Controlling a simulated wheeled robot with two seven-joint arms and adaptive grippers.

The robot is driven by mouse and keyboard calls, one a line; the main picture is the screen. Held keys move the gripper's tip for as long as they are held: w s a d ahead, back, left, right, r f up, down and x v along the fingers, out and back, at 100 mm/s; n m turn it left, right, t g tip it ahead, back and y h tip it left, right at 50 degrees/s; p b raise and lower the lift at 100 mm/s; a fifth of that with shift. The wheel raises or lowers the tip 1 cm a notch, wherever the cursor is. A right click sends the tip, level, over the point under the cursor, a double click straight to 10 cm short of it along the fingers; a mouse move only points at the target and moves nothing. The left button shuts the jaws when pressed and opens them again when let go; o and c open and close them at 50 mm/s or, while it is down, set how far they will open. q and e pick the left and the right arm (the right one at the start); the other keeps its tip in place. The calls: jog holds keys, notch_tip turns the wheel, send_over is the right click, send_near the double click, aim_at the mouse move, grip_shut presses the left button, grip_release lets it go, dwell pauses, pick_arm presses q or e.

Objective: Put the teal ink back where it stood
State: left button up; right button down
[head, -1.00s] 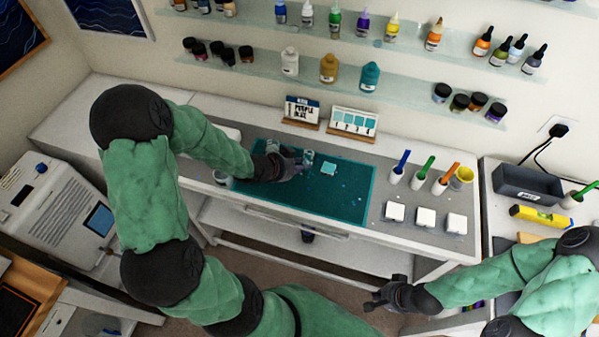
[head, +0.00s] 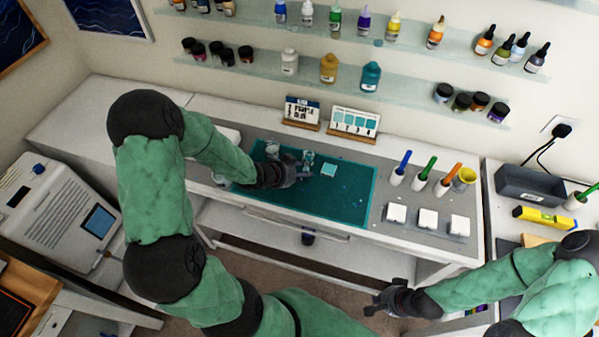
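No bottle can be read as the teal ink by its label. A teal bottle (head: 371,77) stands upright on the lower wall shelf, right of an ochre bottle. My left gripper (head: 306,170) is low over the teal cutting mat (head: 345,200), close to a small clear vessel (head: 308,157). Its fingers are too small and dark to show whether they are open or hold anything. Another small clear vessel (head: 272,148) stands behind the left wrist. My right gripper (head: 374,302) is open and empty in front of the bench, well away from the bottles.
The upper shelf (head: 410,40) carries several coloured bottles and a faint round mark (head: 378,43). Label cards (head: 354,122) stand behind the mat. Coloured-handled tools (head: 400,168), a yellow cup (head: 465,178) and white blocks (head: 428,219) sit right of it. The mat's right half is mostly clear.

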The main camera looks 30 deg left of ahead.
pick_arm(q)
jog(key=shift+r, duration=0.15)
jog(key=shift+s+a+r+p, duration=0.1)
jog(key=shift+s+r+p, duration=0.05)
jog(key=shift+r+p, duration=0.15)
jog(key=p+v, duration=0.4)
jog(key=v, duration=0.7)
jog(key=shift+s, duration=0.2)
jog(key=shift+r, duration=0.1)
